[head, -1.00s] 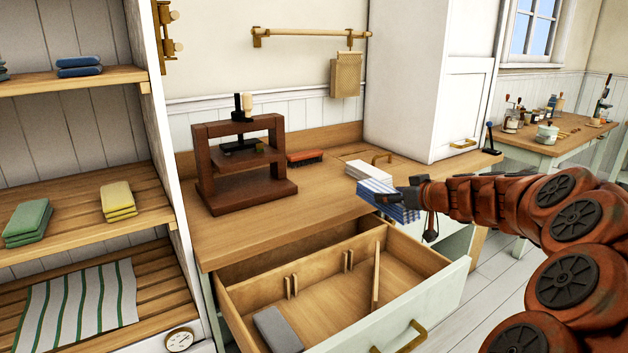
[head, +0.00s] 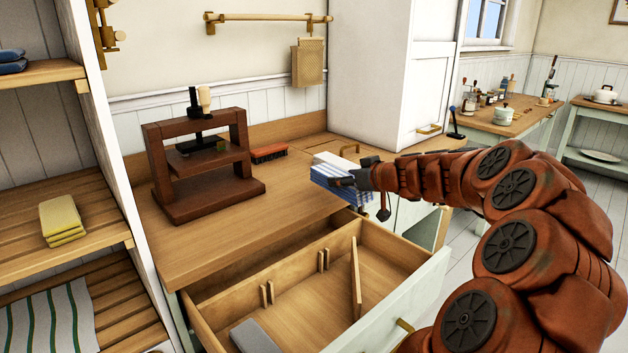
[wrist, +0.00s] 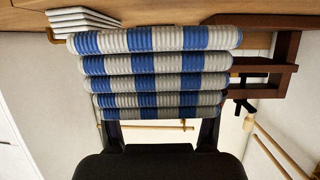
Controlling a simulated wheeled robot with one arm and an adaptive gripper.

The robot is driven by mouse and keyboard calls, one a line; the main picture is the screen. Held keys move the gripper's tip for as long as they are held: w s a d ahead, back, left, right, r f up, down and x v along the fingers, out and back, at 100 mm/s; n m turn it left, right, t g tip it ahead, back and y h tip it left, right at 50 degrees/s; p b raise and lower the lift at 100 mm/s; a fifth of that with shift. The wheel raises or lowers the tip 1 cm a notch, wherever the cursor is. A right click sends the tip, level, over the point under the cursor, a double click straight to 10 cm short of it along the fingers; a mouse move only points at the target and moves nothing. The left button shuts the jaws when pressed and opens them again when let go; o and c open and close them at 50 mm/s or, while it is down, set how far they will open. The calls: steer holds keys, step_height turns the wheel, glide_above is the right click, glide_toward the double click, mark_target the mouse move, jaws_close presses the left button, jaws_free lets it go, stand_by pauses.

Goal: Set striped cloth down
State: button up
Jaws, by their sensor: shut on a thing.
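The blue-and-white striped cloth (head: 330,180) is folded into a thick stack. My gripper (head: 350,183) is shut on it, near the right part of the counter's front edge. The wrist view shows the folded layers of the cloth (wrist: 155,65) level across the dark gripper (wrist: 160,140). In the head view I cannot tell whether the cloth is touching the counter (head: 255,220). A white folded stack (head: 334,159) lies on the counter just behind the cloth and is partly hidden by it.
A wooden press (head: 205,170) and a red brush (head: 268,154) stand on the counter. An open drawer (head: 330,275) juts out below, with a grey block inside. Left shelves hold a yellow cloth (head: 61,220) and a green-striped cloth (head: 50,325). Mid-front counter is clear.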

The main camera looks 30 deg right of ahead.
steer(key=w+p, duration=0.1)
steer(key=w, duration=0.3)
steer(key=w+f+p, duration=0.1)
steer(key=w, duration=0.9)
steer(key=shift+w+a+f+p, duration=0.15)
steer(key=shift+w+a+p, duration=0.1)
steer(key=shift+p, duration=0.15)
steer(key=f, duration=0.2)
steer(key=shift+w+f, duration=0.3)
steer(key=shift+f, duration=0.05)
steer(key=shift+f+b, duration=0.3)
steer(key=shift+f, duration=0.1)
steer(key=o, duration=1.2)
steer(key=shift+c, duration=0.2)
steer(key=shift+p, duration=0.45)
